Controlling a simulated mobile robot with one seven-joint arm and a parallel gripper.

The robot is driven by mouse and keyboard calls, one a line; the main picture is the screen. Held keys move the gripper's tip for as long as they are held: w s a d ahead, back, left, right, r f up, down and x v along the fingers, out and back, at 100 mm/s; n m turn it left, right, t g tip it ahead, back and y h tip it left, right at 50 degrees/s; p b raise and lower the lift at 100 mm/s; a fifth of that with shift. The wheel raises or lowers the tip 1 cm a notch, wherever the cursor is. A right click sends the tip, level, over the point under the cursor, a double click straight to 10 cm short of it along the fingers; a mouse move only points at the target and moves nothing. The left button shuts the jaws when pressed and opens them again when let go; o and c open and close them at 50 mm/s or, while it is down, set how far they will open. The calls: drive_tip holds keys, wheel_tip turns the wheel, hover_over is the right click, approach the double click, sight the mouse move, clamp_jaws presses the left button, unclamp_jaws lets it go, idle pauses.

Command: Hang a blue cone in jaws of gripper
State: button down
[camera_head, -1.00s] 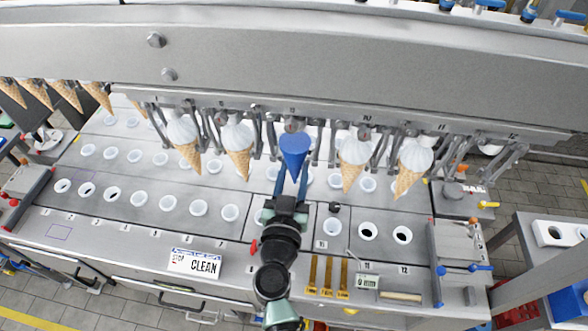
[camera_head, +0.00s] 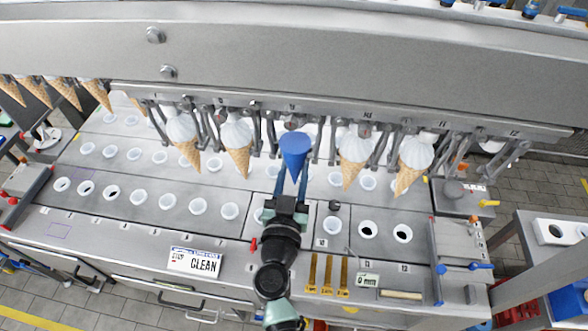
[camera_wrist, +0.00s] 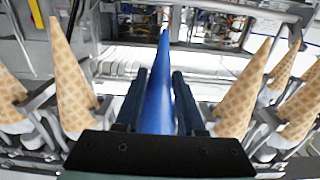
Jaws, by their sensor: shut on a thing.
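The blue cone (camera_head: 295,153) is upright with its tip down, at the slot marked 9 in the hanging row. My gripper (camera_head: 290,180) is below it, with one finger on each side of the cone's lower part. In the wrist view the blue cone (camera_wrist: 158,100) stands between the two fingers of my gripper (camera_wrist: 160,80), which are shut on it. The rail's jaws at slot 9 are mostly hidden behind the cone. I cannot tell whether they grip it.
Cones with white tops hang in jaws on both sides, such as the left one (camera_head: 237,145) and the right one (camera_head: 353,160). A metal counter (camera_head: 130,205) with rows of white-rimmed holes lies below. A large grey beam (camera_head: 290,60) runs above the rail.

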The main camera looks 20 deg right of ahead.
drive_tip(key=shift+f, duration=0.15)
idle(0.3)
drive_tip(key=shift+c, duration=0.6)
unclamp_jaws()
drive_tip(key=v, duration=0.9)
idle(0.4)
idle(0.9)
